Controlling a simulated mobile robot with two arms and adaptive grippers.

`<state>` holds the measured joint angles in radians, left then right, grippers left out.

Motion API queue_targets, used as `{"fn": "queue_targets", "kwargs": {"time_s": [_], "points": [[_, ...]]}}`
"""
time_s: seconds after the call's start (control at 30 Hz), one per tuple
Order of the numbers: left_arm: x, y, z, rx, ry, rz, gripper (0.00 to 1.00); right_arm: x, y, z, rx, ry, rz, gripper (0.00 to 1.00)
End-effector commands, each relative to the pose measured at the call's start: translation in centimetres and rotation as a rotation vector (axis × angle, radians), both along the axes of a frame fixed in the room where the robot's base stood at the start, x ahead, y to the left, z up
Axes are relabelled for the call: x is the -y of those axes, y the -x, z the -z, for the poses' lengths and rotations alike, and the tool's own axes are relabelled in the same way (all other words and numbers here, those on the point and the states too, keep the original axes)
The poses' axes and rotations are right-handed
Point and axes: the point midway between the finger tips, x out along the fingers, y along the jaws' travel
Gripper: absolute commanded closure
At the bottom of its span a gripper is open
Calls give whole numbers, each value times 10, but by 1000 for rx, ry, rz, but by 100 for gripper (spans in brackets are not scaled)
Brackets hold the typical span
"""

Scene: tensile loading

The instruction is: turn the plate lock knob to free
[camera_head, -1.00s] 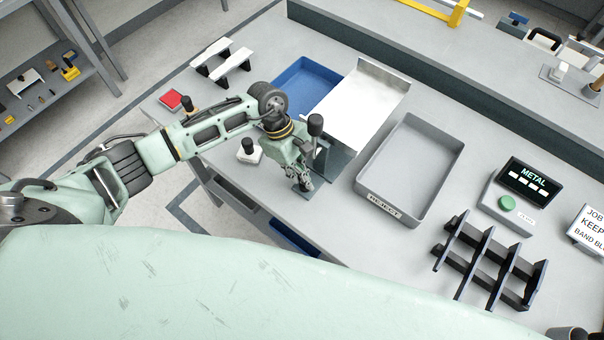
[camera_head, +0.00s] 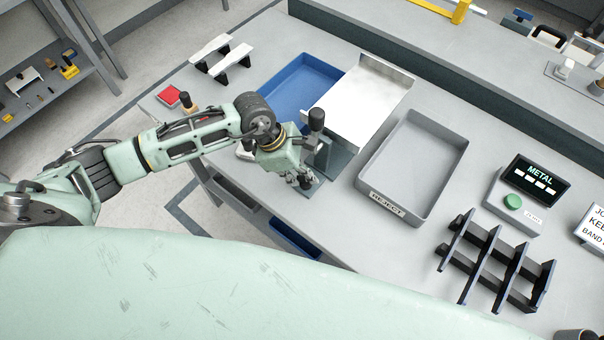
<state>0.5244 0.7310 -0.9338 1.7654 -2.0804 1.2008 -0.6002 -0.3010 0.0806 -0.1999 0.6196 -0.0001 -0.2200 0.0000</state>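A bright metal plate (camera_head: 372,98) with a raised far edge lies on a grey stand near the middle of the bench. A dark upright post with a black rounded top (camera_head: 316,119) stands at the stand's near left corner. My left gripper (camera_head: 304,183) points down just in front of this post, low over a small grey base at the bench's near edge. Its fingers are small and dark, and I cannot tell whether they are open or shut. I cannot make out the plate lock knob; the gripper and wrist cover part of this area. My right gripper is out of view.
A blue tray (camera_head: 278,84) lies left of the plate, and a grey REJECT tray (camera_head: 447,135) right of it. A METAL display box (camera_head: 529,180) and a black rack (camera_head: 470,255) stand farther right.

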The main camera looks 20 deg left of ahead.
Motion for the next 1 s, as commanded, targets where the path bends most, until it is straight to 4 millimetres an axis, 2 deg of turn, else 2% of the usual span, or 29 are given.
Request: {"fn": "queue_targets", "kwargs": {"time_s": [0.4, 0.97, 1.0], "points": [[0, 1, -1, 1, 1, -201, 100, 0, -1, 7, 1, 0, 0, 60], [0, 1, -1, 2, -1, -229, 100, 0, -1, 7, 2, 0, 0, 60], [0, 1, -1, 2, -1, -229, 92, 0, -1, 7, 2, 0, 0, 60]]}}
